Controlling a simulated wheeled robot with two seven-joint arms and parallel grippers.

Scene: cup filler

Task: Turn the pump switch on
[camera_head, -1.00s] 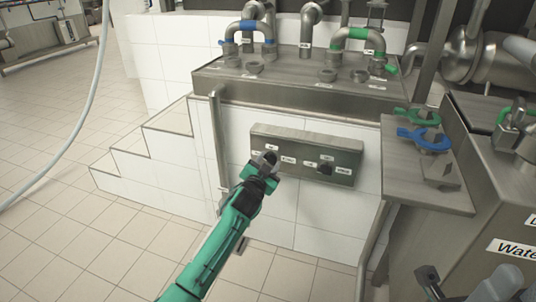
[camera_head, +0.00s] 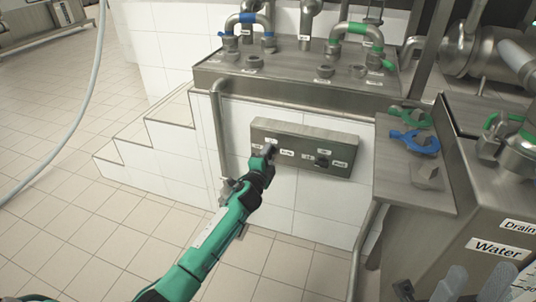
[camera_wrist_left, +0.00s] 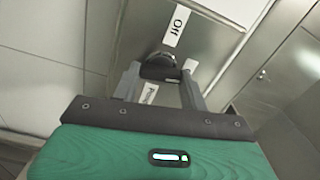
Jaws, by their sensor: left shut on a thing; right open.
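The grey metal switch panel (camera_head: 305,138) is on the white tiled wall and carries two dark knobs with white labels. My left gripper (camera_head: 269,153) is at the left knob, which it mostly hides in the head view. In the left wrist view my left gripper (camera_wrist_left: 160,78) is shut on this knob, the pump switch (camera_wrist_left: 158,62). An "Off" label (camera_wrist_left: 176,26) is above it and a partly hidden label, seemingly "Pump" (camera_wrist_left: 149,94), is below it. Which way the knob points is unclear. My right gripper (camera_head: 430,288) shows partly at the bottom right edge, open and apart from the panel.
A second dark knob (camera_head: 321,161) is to the right on the panel. A steel counter (camera_head: 290,92) with pipes is above. A side shelf (camera_head: 392,180) holds green and blue clamps (camera_head: 416,141). A steel tank (camera_head: 480,205) stands at right. A vertical pipe (camera_head: 218,135) is left of the panel.

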